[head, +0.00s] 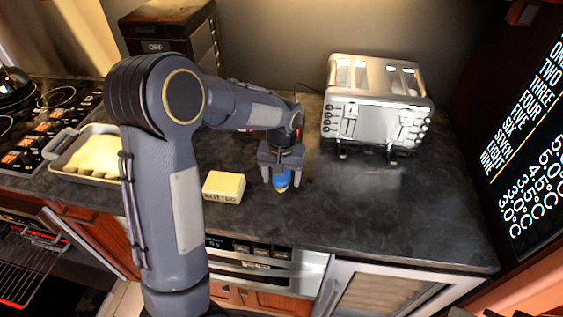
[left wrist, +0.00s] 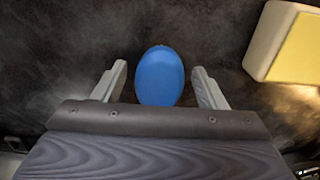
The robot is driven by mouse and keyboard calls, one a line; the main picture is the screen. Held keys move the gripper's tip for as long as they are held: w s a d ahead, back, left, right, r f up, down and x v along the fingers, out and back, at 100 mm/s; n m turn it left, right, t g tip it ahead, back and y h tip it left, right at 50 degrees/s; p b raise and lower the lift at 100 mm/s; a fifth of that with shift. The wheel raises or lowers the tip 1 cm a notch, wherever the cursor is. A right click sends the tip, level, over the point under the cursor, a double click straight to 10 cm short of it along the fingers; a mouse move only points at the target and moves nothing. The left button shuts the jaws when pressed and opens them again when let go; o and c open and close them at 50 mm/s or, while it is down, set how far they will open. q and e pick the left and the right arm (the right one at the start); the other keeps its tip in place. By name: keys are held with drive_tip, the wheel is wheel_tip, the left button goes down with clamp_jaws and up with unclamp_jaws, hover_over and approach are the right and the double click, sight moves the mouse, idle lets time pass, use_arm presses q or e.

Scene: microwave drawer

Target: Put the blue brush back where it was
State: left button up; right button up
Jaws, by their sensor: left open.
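The blue brush (head: 281,182) is on the dark countertop, to the right of the yellow block. In the left wrist view its blue oval top (left wrist: 160,76) lies between the two fingers, with a gap on each side. My left gripper (head: 281,186) is open above and around the brush, its fingers pointing down. It also shows in the left wrist view (left wrist: 160,88). The gripper body hides part of the brush in the head view. My right gripper is not in view.
A yellow block with lettering (head: 223,187) lies close left of the brush; it also shows in the left wrist view (left wrist: 292,45). A silver toaster (head: 376,100) stands at the back right. A baking tray (head: 62,150) is by the stove. The counter (head: 400,215) is clear at right.

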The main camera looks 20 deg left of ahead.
use_arm(q)
wheel_tip(320, 180, up, 11)
drive_tip(key=s+a+r+t+h, duration=0.1)
drive_tip(key=s+r+h, duration=0.15)
drive_tip(key=s, duration=0.45)
drive_tip(key=s+d+f+t, duration=0.1)
drive_tip(key=s+t, duration=0.1)
drive_tip(key=s, duration=0.6)
drive_tip(key=s+d+f+m+t+h, duration=0.1)
drive_tip(key=s+d+t, duration=0.1)
drive_tip(key=s, duration=0.7)
drive_tip(key=shift+d+f+t, duration=0.2)
drive_tip(key=shift+f+t, duration=0.1)
drive_tip(key=shift+f, duration=0.05)
drive_tip(key=shift+c, duration=0.3)
